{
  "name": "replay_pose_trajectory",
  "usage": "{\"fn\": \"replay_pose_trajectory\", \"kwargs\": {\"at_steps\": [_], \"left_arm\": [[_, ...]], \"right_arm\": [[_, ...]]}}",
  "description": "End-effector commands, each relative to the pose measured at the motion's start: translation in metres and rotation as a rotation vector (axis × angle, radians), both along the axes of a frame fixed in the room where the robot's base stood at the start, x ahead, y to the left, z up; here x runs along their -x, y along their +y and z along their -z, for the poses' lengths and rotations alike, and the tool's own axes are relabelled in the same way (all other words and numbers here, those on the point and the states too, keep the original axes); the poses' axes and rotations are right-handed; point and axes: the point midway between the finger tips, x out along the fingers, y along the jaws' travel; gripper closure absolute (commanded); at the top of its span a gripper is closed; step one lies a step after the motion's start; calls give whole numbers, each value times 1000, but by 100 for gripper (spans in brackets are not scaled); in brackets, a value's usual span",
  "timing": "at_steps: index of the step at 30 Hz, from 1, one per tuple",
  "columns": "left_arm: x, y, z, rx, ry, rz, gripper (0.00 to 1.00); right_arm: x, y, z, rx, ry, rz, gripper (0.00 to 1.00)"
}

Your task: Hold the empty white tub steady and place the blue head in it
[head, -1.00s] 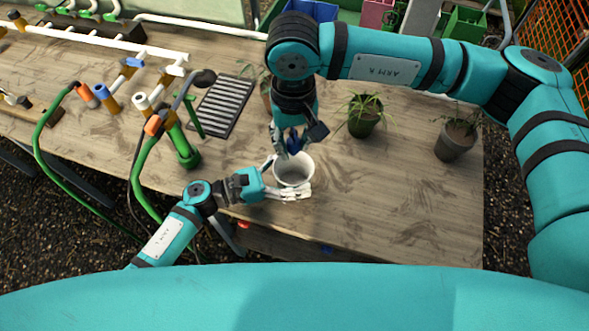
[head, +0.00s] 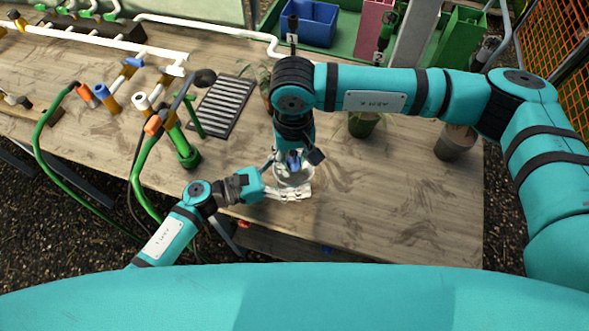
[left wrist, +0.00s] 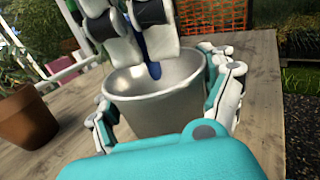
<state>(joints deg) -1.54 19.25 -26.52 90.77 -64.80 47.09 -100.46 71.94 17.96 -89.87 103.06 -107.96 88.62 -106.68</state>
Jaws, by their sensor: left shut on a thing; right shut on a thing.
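The white tub (head: 296,182) stands on the table near its front edge and looks greyish in the left wrist view (left wrist: 155,106). My left gripper (head: 288,192) is shut on the tub, with a finger on either side of its wall; the fingers also show in the left wrist view (left wrist: 168,105). My right gripper (head: 293,158) points down over the tub's mouth, shut on the blue head (head: 294,160). In the left wrist view the blue head (left wrist: 154,71) hangs at the mouth, partly hidden by the right fingers. I cannot tell how deep it is.
Potted plants (head: 363,124) stand behind and right of the tub. A ribbed black tray (head: 227,106), green and blue pipe parts and a hose lie to the left. Crates (head: 310,22) stand behind the table.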

Motion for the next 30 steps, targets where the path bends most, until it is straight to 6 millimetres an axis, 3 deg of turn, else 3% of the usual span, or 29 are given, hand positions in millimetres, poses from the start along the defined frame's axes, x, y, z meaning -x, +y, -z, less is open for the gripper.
{"fn": "replay_pose_trajectory", "kwargs": {"at_steps": [10, 11, 17, 26, 30], "left_arm": [[0, 0, 1, -1, 1, 0, 51], [0, 0, 1, -1, 1, 0, 51], [0, 0, 1, -1, 1, 0, 51], [0, 0, 1, 0, 2, 0, 51], [0, 0, 1, 0, 2, 0, 51]], "right_arm": [[0, 0, 4, -1, 0, 0, 90], [0, 0, 4, -1, 0, 0, 73], [0, 0, 4, -1, 0, 0, 47], [0, 0, 2, -1, -1, 0, 47], [-1, 1, -13, -1, -2, -1, 47]]}}
